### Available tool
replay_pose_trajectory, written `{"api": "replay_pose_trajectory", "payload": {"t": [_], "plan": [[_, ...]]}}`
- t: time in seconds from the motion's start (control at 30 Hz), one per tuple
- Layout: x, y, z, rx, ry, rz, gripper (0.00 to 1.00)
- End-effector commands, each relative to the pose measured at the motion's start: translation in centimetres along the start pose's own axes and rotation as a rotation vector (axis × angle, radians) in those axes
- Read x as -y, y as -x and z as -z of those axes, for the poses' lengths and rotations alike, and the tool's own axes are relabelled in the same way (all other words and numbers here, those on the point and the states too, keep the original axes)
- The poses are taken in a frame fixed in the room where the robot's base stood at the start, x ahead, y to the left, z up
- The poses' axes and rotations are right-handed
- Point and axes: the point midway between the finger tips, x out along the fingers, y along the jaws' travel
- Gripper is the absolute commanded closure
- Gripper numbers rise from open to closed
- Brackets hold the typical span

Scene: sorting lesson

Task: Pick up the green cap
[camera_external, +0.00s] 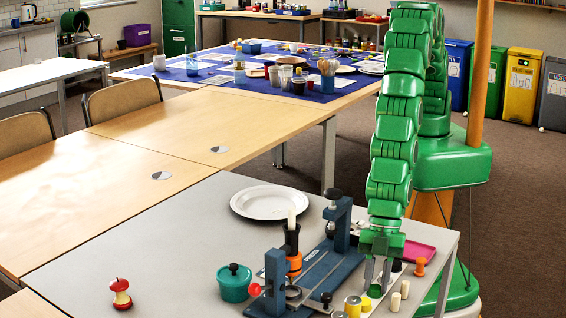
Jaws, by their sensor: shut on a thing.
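The green cap (374,291) is small and low at the front right of the grey table, between the fingertips of my gripper (376,283). My gripper points down from my green arm and is shut on the cap. I cannot tell whether the cap still touches the table. Yellow caps or cylinders (353,306) stand just left and in front of it, and pale pegs (404,289) stand just to its right.
A blue press (318,262) stands close to the left of my gripper. A pink tray (418,255) and an orange peg (420,267) lie to the right. The table's left part is mostly clear.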

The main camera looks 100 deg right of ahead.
Motion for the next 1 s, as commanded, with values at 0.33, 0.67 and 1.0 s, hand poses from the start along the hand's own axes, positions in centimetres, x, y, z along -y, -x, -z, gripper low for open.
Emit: {"api": "replay_pose_trajectory", "payload": {"t": [0.33,0.67,1.0], "plan": [[0.0,2.4,1.1,-0.006,0.0,-0.001,1.0],[0.3,6.8,0.1,-0.003,0.0,0.0,1.0],[0.8,11.2,-2.1,0.001,0.0,0.0,1.0]]}}
